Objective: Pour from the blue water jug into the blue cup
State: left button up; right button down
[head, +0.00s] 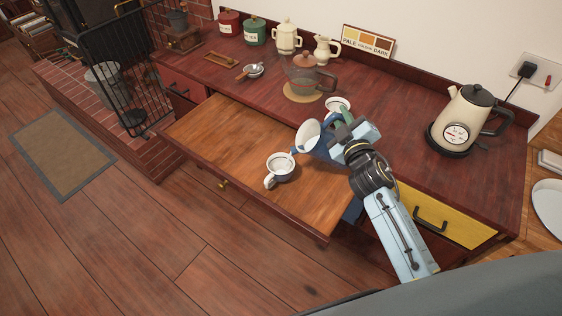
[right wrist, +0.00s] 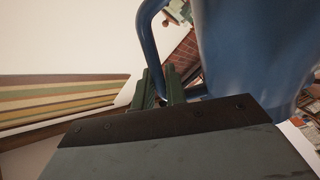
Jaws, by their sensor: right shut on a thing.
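My right gripper (head: 345,127) is shut on the handle of the blue water jug (head: 325,149). The jug is tilted over the pull-out board, its pale open mouth toward the left. In the right wrist view the jug's blue body (right wrist: 250,45) fills the upper right, and the green fingers (right wrist: 161,90) close on its handle. No stream of water is discernible. My left gripper is out of view.
A pale cup or bowl (head: 338,103) sits on the counter behind my gripper. A glass teapot (head: 308,76) stands on a round mat, and a cream kettle (head: 468,118) stands at right. The wooden board (head: 225,130) is mostly clear left of the cup.

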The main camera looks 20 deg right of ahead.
jog(key=shift+w+a+r+n, duration=0.15)
jog(key=shift+a+r+n, duration=0.05)
jog(key=shift+a+n, duration=0.85)
dwell(3.0)
